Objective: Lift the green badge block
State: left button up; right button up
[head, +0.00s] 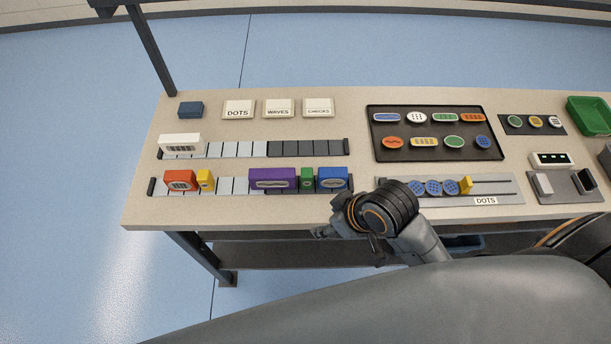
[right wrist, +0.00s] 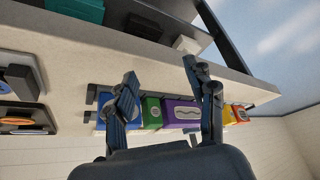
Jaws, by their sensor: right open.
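The green badge block (head: 307,179) stands on the front rail (head: 225,186), between the purple block (head: 272,179) and the blue block (head: 333,179). In the right wrist view the green block (right wrist: 152,113) shows beyond my fingers, between the blue and purple blocks. My right gripper (head: 322,232) is at the table's front edge, just in front of and below the rail. In the right wrist view its two fingers (right wrist: 160,82) are spread apart with nothing between them, not touching the green block. My left gripper is out of view.
Orange (head: 180,180) and yellow (head: 205,180) blocks stand on the rail's left part. The back rail (head: 235,150) holds a white block (head: 180,142). A black badge tray (head: 436,155) and a grey dots holder (head: 500,186) lie to the right.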

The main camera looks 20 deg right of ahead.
aim_at(309, 172)
jog(key=w+a+r+n, duration=0.1)
jog(key=w+a+r+n+y, duration=0.1)
jog(key=w, duration=0.1)
jog(key=w+a+r+n, duration=0.1)
jog(key=n, duration=0.1)
jog(key=shift+w+a+r+y, duration=0.1)
jog(key=shift+w+a+y, duration=0.05)
jog(key=shift+w+y, duration=0.15)
jog(key=w+d+r+n+g, duration=0.3)
jog(key=w+d+r+n, duration=0.2)
jog(key=w+d+r, duration=0.3)
jog(key=a+f, duration=0.1)
jog(key=f, duration=0.1)
jog(key=a+f+p, duration=0.1)
jog(key=f, duration=0.1)
jog(key=a+f, duration=0.2)
jog(key=shift+s+f, duration=0.1)
jog(key=shift+s, duration=0.1)
jog(key=x, duration=0.1)
jog(key=p+x, duration=0.1)
jog(key=x, duration=0.1)
jog(key=p+x, duration=0.1)
jog(key=shift+s+a+f, duration=0.2)
jog(key=shift+s+f, duration=0.1)
jog(key=shift+f, duration=0.05)
jog(key=shift+w+a+f, duration=0.1)
jog(key=shift+f, duration=0.25)
grip_shut()
